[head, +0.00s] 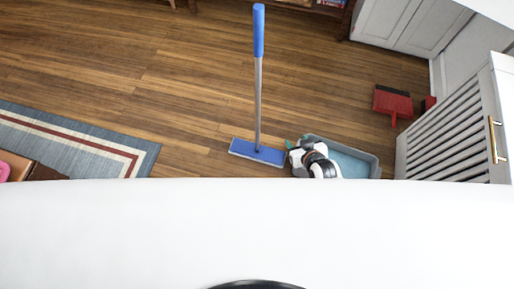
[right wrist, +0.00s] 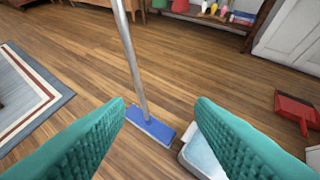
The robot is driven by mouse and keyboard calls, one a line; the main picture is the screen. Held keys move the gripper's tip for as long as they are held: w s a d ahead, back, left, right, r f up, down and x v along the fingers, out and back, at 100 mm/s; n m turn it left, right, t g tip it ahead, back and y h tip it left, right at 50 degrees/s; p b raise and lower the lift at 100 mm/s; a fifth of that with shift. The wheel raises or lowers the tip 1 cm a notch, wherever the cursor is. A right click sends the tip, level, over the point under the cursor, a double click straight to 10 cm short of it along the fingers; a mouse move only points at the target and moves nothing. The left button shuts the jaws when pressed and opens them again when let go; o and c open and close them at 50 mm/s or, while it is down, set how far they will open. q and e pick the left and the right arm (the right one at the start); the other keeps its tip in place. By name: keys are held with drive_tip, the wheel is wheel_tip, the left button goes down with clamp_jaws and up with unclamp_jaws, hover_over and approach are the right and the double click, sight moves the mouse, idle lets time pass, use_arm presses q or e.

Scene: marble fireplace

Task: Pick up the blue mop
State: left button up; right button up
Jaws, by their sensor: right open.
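The blue mop stands upright on the wooden floor in the head view, with a blue handle grip (head: 258,30), a grey pole (head: 258,100) and a flat blue head (head: 256,152). In the right wrist view the grey pole (right wrist: 130,55) and blue head (right wrist: 150,124) show ahead, in the gap between my fingers. My right gripper (right wrist: 160,104) is open and empty, its two teal fingers apart. In the head view my right gripper (head: 291,146) is just right of the mop, low in the picture and partly hidden by its own wrist. My left gripper is not in view.
A grey-blue tray (head: 357,160) lies right of the mop head, partly behind my right arm. A red dustpan (head: 392,101) lies farther right, near a white slatted cabinet (head: 450,130). A striped rug (head: 90,135) lies left. The floor left of the mop is clear.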

drive_tip(key=w+a+r+n+t+y, duration=0.15)
drive_tip(key=w+r, duration=0.25)
drive_tip(key=r, duration=0.4)
drive_tip(key=w+a+r+m+t+y, duration=0.1)
drive_tip(key=w+a+r+t, duration=0.15)
drive_tip(key=r, duration=0.55)
drive_tip(key=n+t+y+b, duration=0.1)
drive_tip(key=n+t+y, duration=0.1)
drive_tip(key=y, duration=0.1)
approach(261, 29)
drive_tip(key=x, duration=0.5)
drive_tip(key=shift+w+a+r, duration=0.15)
drive_tip(key=shift+w+a, duration=0.1)
drive_tip(key=shift+a, duration=0.05)
drive_tip(key=shift+f+x, duration=0.2)
drive_tip(key=shift+x, duration=1.2)
drive_tip(key=shift+f+x, duration=0.15)
drive_tip(key=shift+x, duration=1.3)
drive_tip(key=shift+w+d, duration=0.1)
drive_tip(key=shift+d, duration=0.05)
drive_tip(key=shift+c, duration=0.5)
clamp_jaws()
drive_tip(key=shift+r, duration=0.1)
